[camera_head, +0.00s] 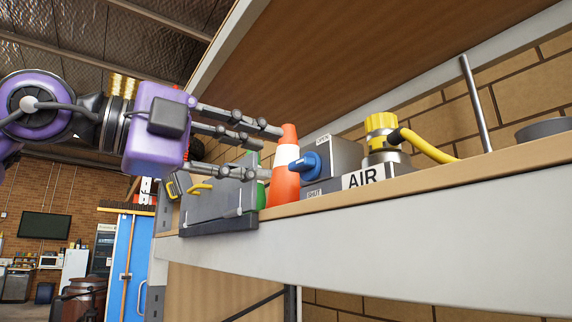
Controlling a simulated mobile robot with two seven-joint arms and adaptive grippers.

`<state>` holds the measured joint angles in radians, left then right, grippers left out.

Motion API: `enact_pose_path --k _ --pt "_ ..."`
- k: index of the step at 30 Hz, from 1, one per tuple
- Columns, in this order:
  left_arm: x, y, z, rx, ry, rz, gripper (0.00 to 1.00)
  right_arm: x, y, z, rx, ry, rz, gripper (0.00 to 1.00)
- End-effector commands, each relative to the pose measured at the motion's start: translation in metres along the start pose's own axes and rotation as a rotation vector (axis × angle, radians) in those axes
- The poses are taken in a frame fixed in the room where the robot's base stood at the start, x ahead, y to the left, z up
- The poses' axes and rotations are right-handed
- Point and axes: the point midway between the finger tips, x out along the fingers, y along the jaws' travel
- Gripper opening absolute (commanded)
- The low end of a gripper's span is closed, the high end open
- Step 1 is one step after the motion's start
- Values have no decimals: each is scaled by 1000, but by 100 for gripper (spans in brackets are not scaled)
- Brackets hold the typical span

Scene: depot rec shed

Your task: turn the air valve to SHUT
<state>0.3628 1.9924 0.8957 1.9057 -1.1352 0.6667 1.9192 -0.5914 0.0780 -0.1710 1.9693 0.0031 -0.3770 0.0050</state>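The air valve is a grey box (335,157) on the shelf with a blue handle (304,166) on its face. An OPEN label (323,140) sits above the handle and a SHUT label (314,193) below it. The handle points left, towards the cone. An AIR sign (362,179) stands to its right. My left gripper (271,153) comes in from the left with its fingers spread and empty. Its fingertips reach the left edge of the orange cone in the picture; I cannot tell whether they touch it. My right gripper is out of view.
An orange and white cone (284,180) stands just left of the handle, with a green object behind. A grey case (217,207) sits at the shelf's left end. A yellow-capped fitting with hose (381,130) and an upright rod (476,105) stand right. Another board (330,60) overhangs the shelf (400,220).

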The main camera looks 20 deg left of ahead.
Motion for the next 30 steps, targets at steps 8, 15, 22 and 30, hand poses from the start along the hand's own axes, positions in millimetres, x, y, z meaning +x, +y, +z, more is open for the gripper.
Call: enact_pose_path --k 8,15,22,30 --pt "44 0 0 0 0 1 30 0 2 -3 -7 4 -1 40" --pt "59 0 0 -1 1 0 30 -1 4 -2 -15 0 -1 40" --pt "59 0 0 -1 2 -2 30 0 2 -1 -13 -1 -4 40" --pt "59 0 0 -1 1 -2 0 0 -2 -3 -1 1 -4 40"
